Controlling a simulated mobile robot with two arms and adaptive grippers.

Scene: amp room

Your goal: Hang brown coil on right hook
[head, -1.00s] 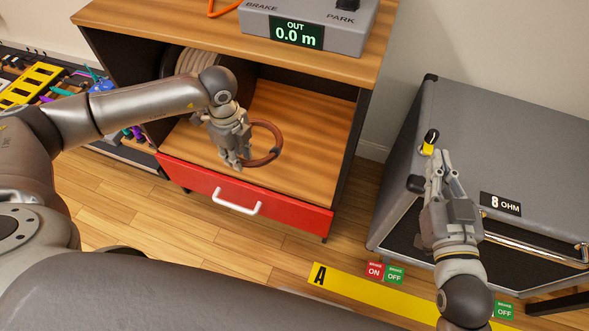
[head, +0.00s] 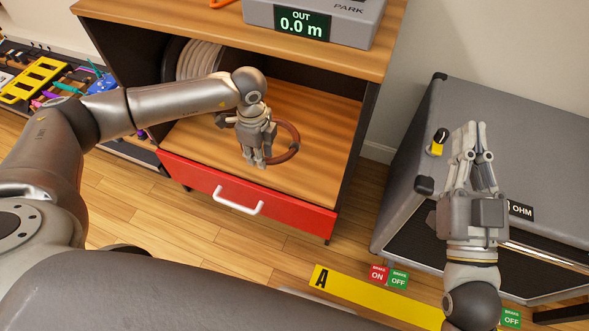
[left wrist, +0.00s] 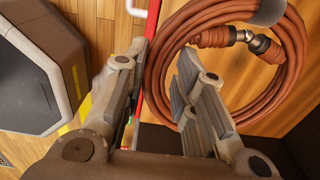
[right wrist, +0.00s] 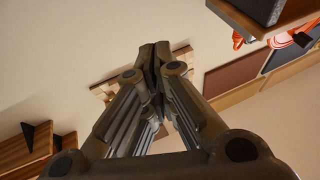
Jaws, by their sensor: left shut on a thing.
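The brown coil (head: 291,134) is a ring of looped cable inside the open cabinet, over its wooden shelf. In the left wrist view the coil (left wrist: 290,80) shows several strands and a metal connector. My left gripper (head: 255,160) is shut on the coil's left side; its fingers (left wrist: 163,75) stand on either side of the strands. I cannot tell whether the coil touches the shelf. My right gripper (head: 470,128) is shut and empty, raised in front of the grey amp cabinet. Its fingertips meet in the right wrist view (right wrist: 154,48). No hook is visible.
The wooden cabinet (head: 120,8) has a red drawer (head: 300,205) with a white handle below the shelf. A cable reel (head: 198,60) stands inside at left. A grey meter box (head: 350,25) sits on top. The grey amp cabinet (head: 520,140) stands at right.

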